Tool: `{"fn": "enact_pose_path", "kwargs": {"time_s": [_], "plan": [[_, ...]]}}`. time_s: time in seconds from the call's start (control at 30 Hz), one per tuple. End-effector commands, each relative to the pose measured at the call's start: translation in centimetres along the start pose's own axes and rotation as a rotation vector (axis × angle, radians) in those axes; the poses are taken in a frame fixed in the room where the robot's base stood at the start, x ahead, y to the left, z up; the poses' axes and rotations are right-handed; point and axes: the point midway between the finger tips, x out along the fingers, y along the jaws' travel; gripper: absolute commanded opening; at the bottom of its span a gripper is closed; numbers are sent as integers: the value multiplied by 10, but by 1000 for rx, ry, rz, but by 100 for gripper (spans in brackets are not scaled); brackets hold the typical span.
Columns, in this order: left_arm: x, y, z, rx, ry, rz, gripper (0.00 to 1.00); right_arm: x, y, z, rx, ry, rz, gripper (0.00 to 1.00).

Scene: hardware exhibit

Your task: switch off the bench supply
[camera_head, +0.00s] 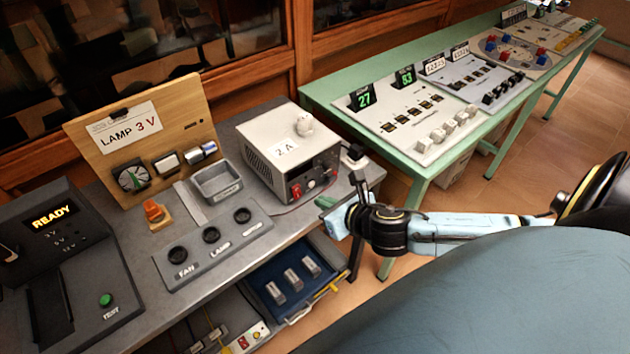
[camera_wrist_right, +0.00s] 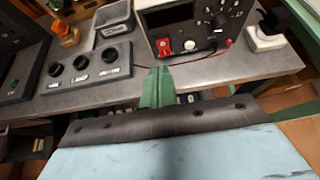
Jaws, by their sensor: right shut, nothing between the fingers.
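The bench supply (camera_head: 280,140) is a cream box with a dark front panel, standing at the right end of the grey bench. A "2 A" label is on its top. Its red switch (camera_head: 296,190) is low on the left of the front panel; it shows larger in the right wrist view (camera_wrist_right: 163,46). I cannot tell which way the switch is set. My right gripper (camera_head: 326,204), with green fingers, is shut and empty just in front of the supply, apart from the panel. In the right wrist view its fingertips (camera_wrist_right: 158,72) point toward the switch. My left gripper is not in view.
A grey panel with several black knobs (camera_head: 212,245) lies left of the supply, near a grey tray (camera_head: 217,182). A wire runs from the supply's front. A black-and-white piece (camera_head: 354,156) stands by the bench's right end. A green table (camera_head: 400,168) stands beyond.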

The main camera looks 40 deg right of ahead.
Motion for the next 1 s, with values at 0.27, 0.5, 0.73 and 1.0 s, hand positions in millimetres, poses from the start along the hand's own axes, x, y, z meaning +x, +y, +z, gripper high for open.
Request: {"fn": "enact_pose_path", "kwargs": {"time_s": [0.27, 0.5, 0.73, 1.0], "plan": [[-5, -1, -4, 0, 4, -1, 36, -35, 0, 8, -1, 1, 0, 0], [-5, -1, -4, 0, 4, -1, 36, -38, 0, 10, 0, 0, 0, 0], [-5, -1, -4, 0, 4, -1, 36, -38, 0, 10, 0, 0, 0, 0], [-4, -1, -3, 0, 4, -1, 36, -34, -3, 4, 29, 9, -9, 0]]}}
